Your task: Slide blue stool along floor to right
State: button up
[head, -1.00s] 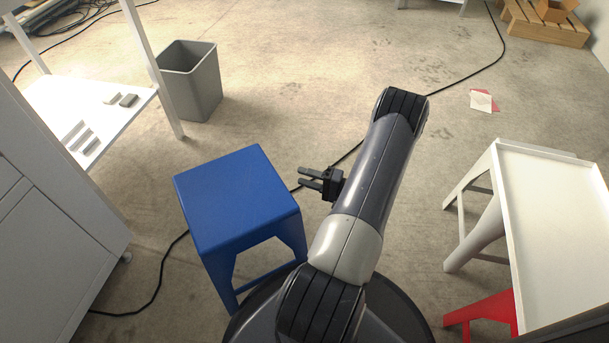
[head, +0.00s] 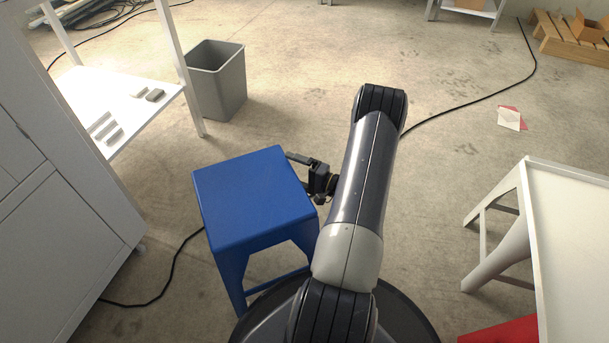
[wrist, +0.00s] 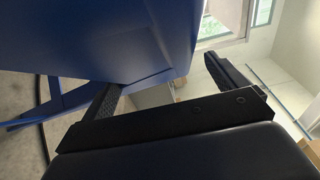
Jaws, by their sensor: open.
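The blue stool (head: 255,198) stands upright on the floor, left of my arm in the head view. My gripper (head: 299,169) is open at the stool's right side, level with the seat's edge. One finger shows at the seat's back right corner; the other is largely hidden by the seat. In the wrist view, the stool (wrist: 95,38) fills the upper left. One finger of my gripper (wrist: 161,73) lies against or just under the blue edge, and the other is apart to the right. I cannot tell whether the finger touches.
A grey bin (head: 217,85) and white shelf (head: 150,112) stand behind left, with a white cabinet (head: 60,200) at left. A white table (head: 575,225) and red stool (head: 500,330) stand at right. A black cable (head: 470,102) crosses the floor. Floor between my arm and the table is clear.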

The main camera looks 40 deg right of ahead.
jog(key=shift+w, duration=0.15)
jog(key=c, duration=1.8)
